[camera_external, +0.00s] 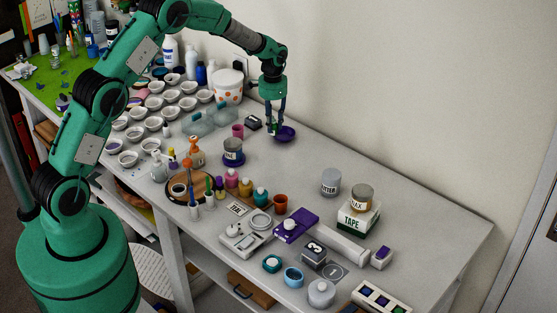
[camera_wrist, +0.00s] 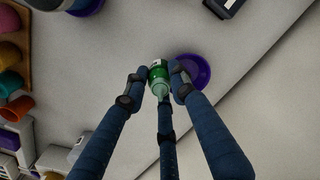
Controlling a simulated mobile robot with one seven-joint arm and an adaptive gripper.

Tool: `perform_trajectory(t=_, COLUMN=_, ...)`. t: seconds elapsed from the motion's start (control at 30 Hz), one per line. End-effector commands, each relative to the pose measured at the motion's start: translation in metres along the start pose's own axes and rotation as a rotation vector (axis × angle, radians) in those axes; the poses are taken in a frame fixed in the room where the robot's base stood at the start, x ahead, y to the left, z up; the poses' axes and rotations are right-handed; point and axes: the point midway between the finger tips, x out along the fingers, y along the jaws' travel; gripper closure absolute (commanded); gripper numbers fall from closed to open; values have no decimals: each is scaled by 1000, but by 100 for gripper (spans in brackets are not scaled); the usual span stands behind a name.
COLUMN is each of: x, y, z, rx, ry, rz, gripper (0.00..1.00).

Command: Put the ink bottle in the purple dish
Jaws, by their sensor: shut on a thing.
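A small green ink bottle (camera_wrist: 158,74) with a pale cap is held between the fingers of my gripper (camera_wrist: 160,84). In the external view, the bottle (camera_external: 274,128) is mostly hidden by my gripper (camera_external: 275,125), which points down at the far side of the table. A purple dish (camera_external: 287,134) lies on the table just right of the fingertips. It also shows in the wrist view (camera_wrist: 202,74), partly behind one finger. The bottle appears beside the dish's near-left edge; its height above the table is hard to tell.
A dark box (camera_external: 253,122) and a pink cup (camera_external: 238,131) stand left of the dish. A labelled jar (camera_external: 233,148) sits on another purple saucer (camera_external: 233,162). The wall is behind; the table right of the dish is clear.

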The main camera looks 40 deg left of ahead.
Motion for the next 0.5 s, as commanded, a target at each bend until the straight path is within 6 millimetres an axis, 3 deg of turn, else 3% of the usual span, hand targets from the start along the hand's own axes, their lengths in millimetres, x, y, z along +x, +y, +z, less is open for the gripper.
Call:
perform_trajectory(t=0.3, x=5, y=-13, z=-39, rx=0, ry=0, rz=0, gripper=100)
perform_trajectory(t=0.5, x=5, y=-17, z=-52, rx=0, ry=1, rz=0, gripper=100)
